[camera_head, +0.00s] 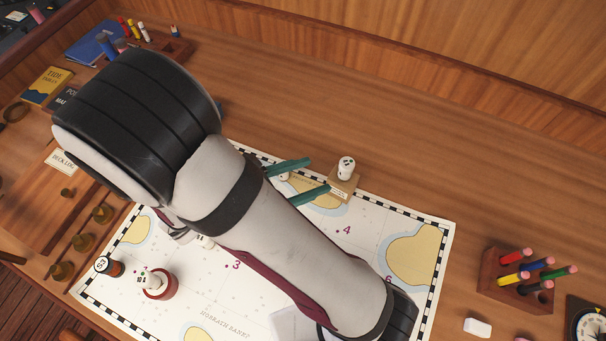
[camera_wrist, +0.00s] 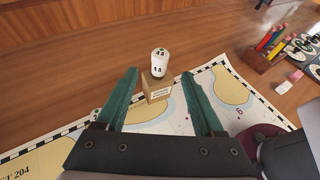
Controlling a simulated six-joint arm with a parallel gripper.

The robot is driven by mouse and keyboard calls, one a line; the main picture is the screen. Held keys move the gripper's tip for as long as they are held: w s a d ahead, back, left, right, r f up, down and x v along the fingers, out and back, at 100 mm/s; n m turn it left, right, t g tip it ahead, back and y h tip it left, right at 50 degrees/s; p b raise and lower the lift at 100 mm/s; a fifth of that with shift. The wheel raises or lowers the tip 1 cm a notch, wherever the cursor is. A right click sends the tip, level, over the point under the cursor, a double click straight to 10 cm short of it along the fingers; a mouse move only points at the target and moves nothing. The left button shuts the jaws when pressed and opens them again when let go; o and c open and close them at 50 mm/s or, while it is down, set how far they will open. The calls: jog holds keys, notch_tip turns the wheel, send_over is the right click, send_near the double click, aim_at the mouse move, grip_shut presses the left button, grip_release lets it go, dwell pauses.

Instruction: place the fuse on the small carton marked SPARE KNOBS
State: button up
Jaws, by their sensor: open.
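A small tan carton (camera_head: 345,187) with a white label stands at the far edge of the chart; its print is too small to read surely. A white, rounded piece with dark marks, apparently the fuse (camera_head: 346,166), stands upright on it. In the wrist view the carton and fuse appear between and beyond the fingertips (camera_wrist: 160,74), with no visible contact.
A wooden pen block (camera_head: 515,283) and a white eraser (camera_head: 477,327) lie to the right. Bare desk is free behind the carton.

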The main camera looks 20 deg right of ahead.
jog(key=s+d+r+m+g+y, duration=0.2)
jog(key=s+r+m+g+y, duration=0.3)
jog(key=s+m, duration=0.55)
jog(key=s+a+r+m+t+y, duration=0.2)
jog(key=a+m+y, duration=0.5)
jog(key=m, duration=0.8)
jog(key=r+y, duration=0.1)
jog(key=y, duration=0.2)
jog(key=shift+a, duration=0.35)
